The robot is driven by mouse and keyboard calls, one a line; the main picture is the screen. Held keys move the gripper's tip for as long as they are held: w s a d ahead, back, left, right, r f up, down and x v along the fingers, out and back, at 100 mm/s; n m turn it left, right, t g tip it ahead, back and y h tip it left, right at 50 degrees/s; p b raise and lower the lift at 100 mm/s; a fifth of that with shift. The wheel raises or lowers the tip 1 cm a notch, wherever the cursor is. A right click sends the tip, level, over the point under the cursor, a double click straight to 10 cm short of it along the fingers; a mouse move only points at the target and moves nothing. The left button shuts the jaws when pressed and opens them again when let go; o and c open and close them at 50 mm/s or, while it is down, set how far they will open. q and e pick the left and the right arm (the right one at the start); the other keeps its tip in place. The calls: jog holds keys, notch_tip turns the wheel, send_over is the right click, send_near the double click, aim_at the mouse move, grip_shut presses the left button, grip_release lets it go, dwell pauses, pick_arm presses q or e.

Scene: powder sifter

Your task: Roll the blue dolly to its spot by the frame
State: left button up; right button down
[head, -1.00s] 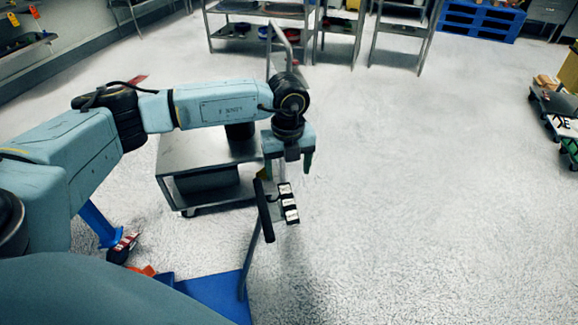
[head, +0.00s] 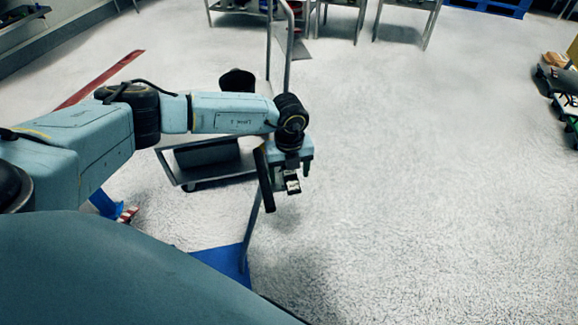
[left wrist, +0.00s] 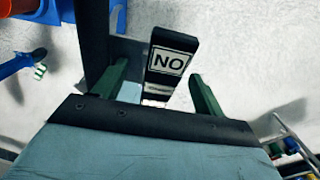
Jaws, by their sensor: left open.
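The blue dolly (head: 222,262) shows as a flat blue deck low in the head view, partly hidden by my own body. A thin post (head: 250,232) rises from it to a dark upright bar (head: 265,182). A small black-and-white labelled piece (head: 292,186) shows beside that bar. My left gripper (head: 292,172) is over this piece, pointing down. In the left wrist view its green fingers (left wrist: 157,76) are open, with a black piece marked "NO" (left wrist: 168,62) between them. I cannot tell whether they touch it. My right gripper is not in view.
A grey metal cart (head: 205,180) with a tall handle (head: 289,50) stands behind my left arm. A red floor strip (head: 100,80) lies at upper left. Shelving (head: 340,10) lines the back, and loaded trolleys (head: 562,85) stand at right. The floor at centre right is clear.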

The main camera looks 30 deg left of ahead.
pick_arm(q)
grip_shut()
dwell(0.5)
jog(key=shift+s+a, duration=0.1)
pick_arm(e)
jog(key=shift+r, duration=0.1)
